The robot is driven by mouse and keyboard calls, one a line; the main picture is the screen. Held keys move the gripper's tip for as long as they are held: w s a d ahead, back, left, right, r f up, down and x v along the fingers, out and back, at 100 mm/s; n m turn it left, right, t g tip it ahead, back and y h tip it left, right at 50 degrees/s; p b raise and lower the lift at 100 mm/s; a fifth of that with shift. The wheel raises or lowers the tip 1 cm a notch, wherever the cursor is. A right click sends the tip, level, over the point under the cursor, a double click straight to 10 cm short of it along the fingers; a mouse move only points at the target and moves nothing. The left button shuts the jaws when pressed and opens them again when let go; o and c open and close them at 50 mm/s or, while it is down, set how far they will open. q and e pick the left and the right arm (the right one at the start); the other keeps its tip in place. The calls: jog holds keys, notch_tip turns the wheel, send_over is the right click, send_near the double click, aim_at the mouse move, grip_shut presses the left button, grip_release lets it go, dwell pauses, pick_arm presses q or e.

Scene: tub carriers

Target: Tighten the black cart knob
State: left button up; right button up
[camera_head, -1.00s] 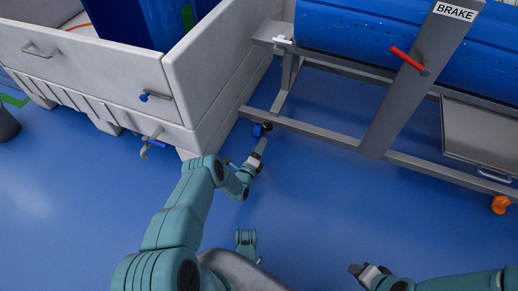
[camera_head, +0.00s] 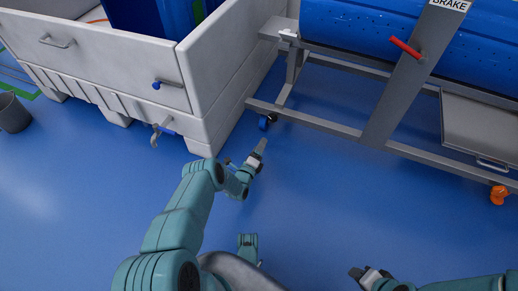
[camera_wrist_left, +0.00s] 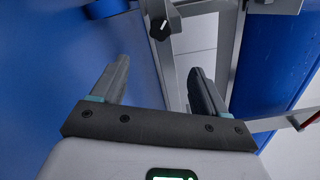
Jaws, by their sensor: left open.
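The black knob (camera_wrist_left: 160,28) shows in the left wrist view at the top, a round black knob with a white mark, on the grey cart frame. In the head view a small dark part (camera_head: 271,116) sits at the cart's lower left corner by a blue caster; I cannot tell whether it is the knob. My left gripper (camera_head: 262,146) is just below that corner, apart from it. In the wrist view its two fingers (camera_wrist_left: 158,82) are open and empty, with the knob ahead, beyond the fingertips. My right gripper (camera_head: 359,271) is low at the right, away from the cart.
The grey cart frame (camera_head: 320,122) carries a blue tub (camera_head: 350,25) and a red lever (camera_head: 405,47). A white bin (camera_head: 105,70) stands at the left, with a grey bucket (camera_head: 13,112) beyond it. An orange caster (camera_head: 498,195) is at the right. The blue floor between is clear.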

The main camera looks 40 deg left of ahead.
pick_arm(q)
jog(key=shift+s, duration=0.3)
pick_arm(e)
jog(key=shift+s+d, duration=0.15)
jog(key=shift+s, duration=0.25)
